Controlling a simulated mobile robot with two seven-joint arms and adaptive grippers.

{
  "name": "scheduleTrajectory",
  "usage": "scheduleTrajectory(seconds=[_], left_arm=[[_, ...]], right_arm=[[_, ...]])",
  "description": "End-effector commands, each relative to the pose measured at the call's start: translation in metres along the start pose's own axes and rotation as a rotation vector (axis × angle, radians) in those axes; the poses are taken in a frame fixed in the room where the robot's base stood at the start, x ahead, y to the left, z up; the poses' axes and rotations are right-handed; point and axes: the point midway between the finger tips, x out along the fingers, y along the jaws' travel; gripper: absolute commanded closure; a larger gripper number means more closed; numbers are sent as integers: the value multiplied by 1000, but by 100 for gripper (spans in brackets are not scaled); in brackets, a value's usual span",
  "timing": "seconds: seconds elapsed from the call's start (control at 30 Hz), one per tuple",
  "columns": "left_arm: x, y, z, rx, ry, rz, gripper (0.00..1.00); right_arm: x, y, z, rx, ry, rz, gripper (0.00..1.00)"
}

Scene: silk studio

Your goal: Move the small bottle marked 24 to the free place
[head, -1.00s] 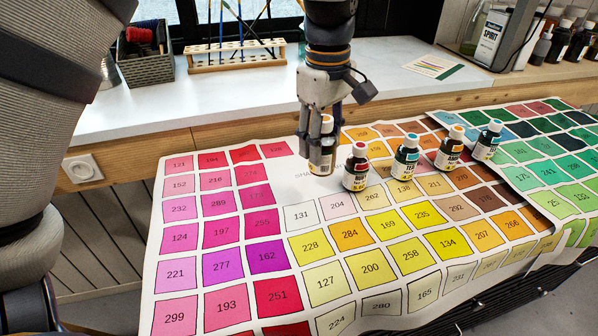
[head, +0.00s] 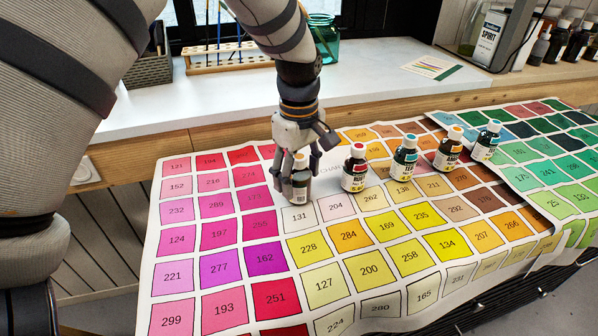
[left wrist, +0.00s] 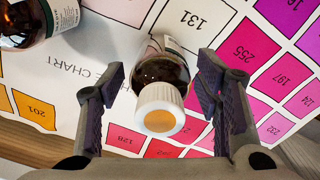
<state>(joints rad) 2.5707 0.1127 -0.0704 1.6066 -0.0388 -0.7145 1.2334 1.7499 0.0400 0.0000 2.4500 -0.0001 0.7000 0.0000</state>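A small dark bottle with a white cap and an orange disc on top (head: 300,187) stands upright on the colour chart, at the left end of a row of bottles, just above square 131. Its number is not readable. My left gripper (head: 296,172) is around it from above. In the left wrist view the bottle (left wrist: 160,85) is between the two fingers, with a visible gap on each side, so the gripper (left wrist: 160,82) looks open. My right gripper is not in view.
A red-capped bottle (head: 355,170) stands close to the right, then a teal-capped one (head: 405,158), an orange-capped one (head: 449,150) and a blue-capped one (head: 487,142). The chart (head: 277,196) hangs over the front edge. A brush rack (head: 225,62) stands on the white counter behind.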

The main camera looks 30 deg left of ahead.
Motion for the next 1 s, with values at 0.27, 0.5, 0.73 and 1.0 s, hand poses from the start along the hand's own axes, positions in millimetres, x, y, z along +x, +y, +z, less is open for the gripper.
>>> scheduleTrajectory(seconds=[0.27,0.5,0.73,1.0], left_arm=[[-2,0,0,0,0,1,39],[-55,2,-1,0,4,10,39],[-108,1,0,-1,2,4,39],[-124,0,0,0,-1,-2,39]], right_arm=[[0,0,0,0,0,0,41],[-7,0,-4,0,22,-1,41],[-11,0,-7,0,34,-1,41],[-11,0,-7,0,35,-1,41]])
